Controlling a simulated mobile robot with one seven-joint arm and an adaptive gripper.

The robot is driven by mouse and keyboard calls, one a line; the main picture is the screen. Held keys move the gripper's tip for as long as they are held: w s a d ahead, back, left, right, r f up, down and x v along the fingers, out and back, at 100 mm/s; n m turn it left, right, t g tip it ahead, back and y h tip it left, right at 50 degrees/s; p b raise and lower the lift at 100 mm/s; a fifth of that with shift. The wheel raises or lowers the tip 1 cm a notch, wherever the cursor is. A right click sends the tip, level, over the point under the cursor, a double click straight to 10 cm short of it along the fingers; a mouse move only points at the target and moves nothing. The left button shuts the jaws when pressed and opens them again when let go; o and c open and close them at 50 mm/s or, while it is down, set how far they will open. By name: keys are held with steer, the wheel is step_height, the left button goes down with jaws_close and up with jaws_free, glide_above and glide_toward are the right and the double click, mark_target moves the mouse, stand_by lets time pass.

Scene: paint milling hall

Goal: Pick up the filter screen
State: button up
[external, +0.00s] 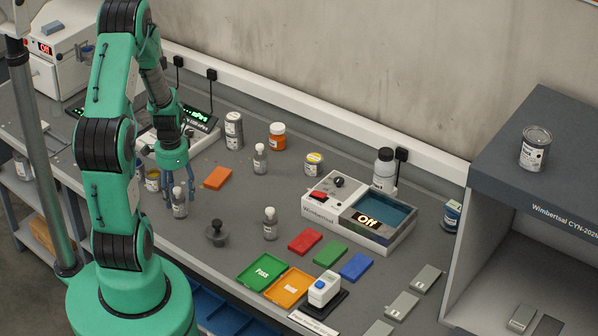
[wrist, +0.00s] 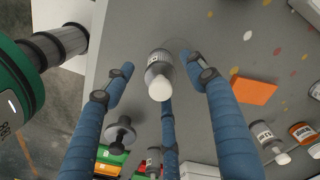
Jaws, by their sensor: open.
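I cannot pick out a filter screen for certain in either view. My gripper (external: 181,194) has blue fingers and points down over the left part of the grey bench. Its fingers are spread around a small grey bottle (external: 180,209) with a pale cap. In the wrist view the bottle (wrist: 159,67) shows between the spread fingers of my gripper (wrist: 157,73). A faint thin curved line runs by the bottle's base. I cannot tell whether any finger touches the bottle.
A dark knobbed weight (external: 216,234) and an orange card (external: 217,178) lie close by. Further right are another small bottle (external: 270,224), green (external: 262,271) and orange (external: 287,288) trays, coloured cards and a white bath unit (external: 336,226) reading "Off". Cans stand behind.

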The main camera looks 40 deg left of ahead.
steer(key=shift+f, duration=1.3)
steer(key=shift+c, duration=0.3)
steer(key=c, duration=1.4)
steer(key=shift+o, duration=0.2)
steer(key=shift+r, duration=0.1)
steer(key=shift+r, duration=0.8)
step_height(320, 180, up, 2)
steer(key=shift+s+d, duration=0.1)
steer(key=shift+s, duration=0.05)
steer(key=s+d+r, duration=0.1)
steer(key=s+d, duration=0.7)
steer(key=s, duration=0.5)
steer(key=shift+s+r, duration=0.15)
steer(key=shift+s, duration=0.15)
steer(key=shift+a, duration=0.1)
